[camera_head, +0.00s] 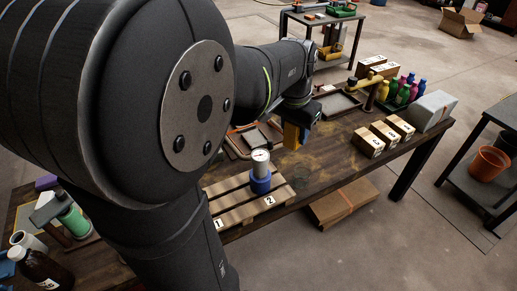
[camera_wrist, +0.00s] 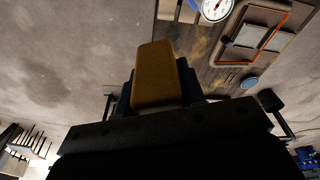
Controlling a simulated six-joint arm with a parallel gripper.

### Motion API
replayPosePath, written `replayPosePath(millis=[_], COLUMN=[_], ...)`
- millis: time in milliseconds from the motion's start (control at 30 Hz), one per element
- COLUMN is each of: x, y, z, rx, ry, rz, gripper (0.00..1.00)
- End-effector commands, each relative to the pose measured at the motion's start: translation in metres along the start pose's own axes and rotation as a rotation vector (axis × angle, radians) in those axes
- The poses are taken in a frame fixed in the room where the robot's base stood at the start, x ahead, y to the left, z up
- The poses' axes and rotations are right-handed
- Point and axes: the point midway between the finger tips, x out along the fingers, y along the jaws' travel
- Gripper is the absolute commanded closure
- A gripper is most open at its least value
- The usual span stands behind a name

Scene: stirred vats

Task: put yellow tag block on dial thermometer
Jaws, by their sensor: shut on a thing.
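The yellow tag block (camera_wrist: 156,72) is held between the jaws of my gripper (camera_wrist: 158,88) in the wrist view. In the head view the yellow block (camera_head: 291,136) hangs below my gripper (camera_head: 297,122), above the table, to the right of and beyond the dial thermometer. The dial thermometer (camera_head: 260,157) has a white round face on top of a grey cylinder with a blue base, and stands upright on a wooden pallet (camera_head: 238,212). Its white dial (camera_wrist: 215,8) also shows at the top edge of the wrist view, apart from the block.
The pallet carries labels 1 and 2. Lettered boxes (camera_head: 367,142), colored bottles (camera_head: 404,90) and a grey case (camera_head: 433,110) stand on the table's right part. An orange-edged tray (camera_wrist: 262,40) lies near the thermometer. A dark bottle (camera_head: 42,268) stands at the lower left.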

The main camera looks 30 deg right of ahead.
Motion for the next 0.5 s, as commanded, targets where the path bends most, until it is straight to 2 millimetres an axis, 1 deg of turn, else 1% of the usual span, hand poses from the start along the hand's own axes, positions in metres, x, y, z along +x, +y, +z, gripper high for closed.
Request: replayPosePath(millis=[300, 400, 500], x=[0.042, 0.053, 0.061], y=[-0.07, -0.089, -0.102], z=[0.006, 0.007, 0.008], rx=[-0.008, -0.006, -0.004], ry=[-0.004, -0.003, -0.003], rz=[0.001, 0.001, 0.001], gripper=[0.89, 0.89, 0.89])
